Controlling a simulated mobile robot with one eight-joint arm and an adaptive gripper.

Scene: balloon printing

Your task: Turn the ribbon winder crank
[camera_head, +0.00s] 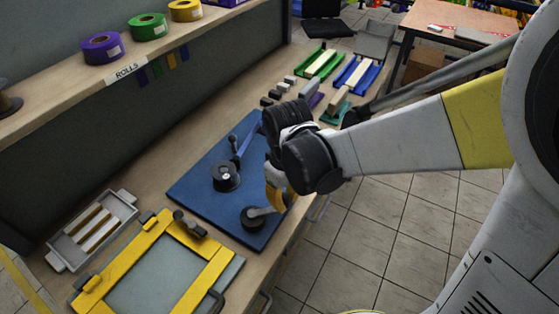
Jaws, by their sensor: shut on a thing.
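The ribbon winder sits on a blue board (205,192) on the workbench. A dark spool (226,177) stands on the board, with a blue-violet strip rising beside it toward my wrist. The crank (258,212) is at the board's front edge, with a round dark hub and a short pale arm pointing right. My gripper (279,203) reaches down from above at the right end of this crank arm and is shut on the crank handle. The handle itself is mostly hidden by my gripper's yellow and dark fingers.
A yellow-framed screen (150,238) lies front left, beside a grey tray with bars (97,230). Green (318,64) and blue (354,76) trays and small blocks lie behind my wrist. Tape rolls (148,27) stand on a shelf (55,82) above the bench. Tiled floor is open at right.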

